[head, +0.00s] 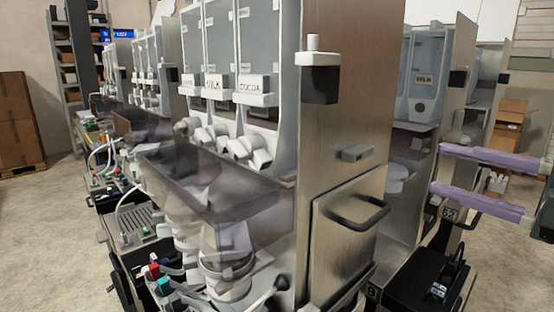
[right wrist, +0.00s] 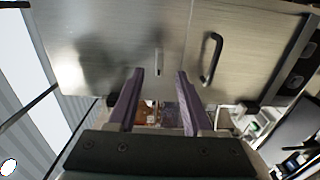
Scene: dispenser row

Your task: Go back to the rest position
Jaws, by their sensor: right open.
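My right gripper (head: 438,168) comes in from the right edge of the head view. Its two long purple fingers are spread apart and point left, with nothing between them. The fingers also show in the right wrist view (right wrist: 159,75), open and empty below a brushed metal panel (right wrist: 100,45). My left gripper is not in the head view.
A dispenser machine with a tall metal side panel (head: 345,120) and a black-handled door (head: 345,235) fills the middle. More dispensers (head: 425,80) stand behind the right gripper's tips. Cardboard boxes (head: 18,125) are far left. Open floor (head: 500,260) shows at right.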

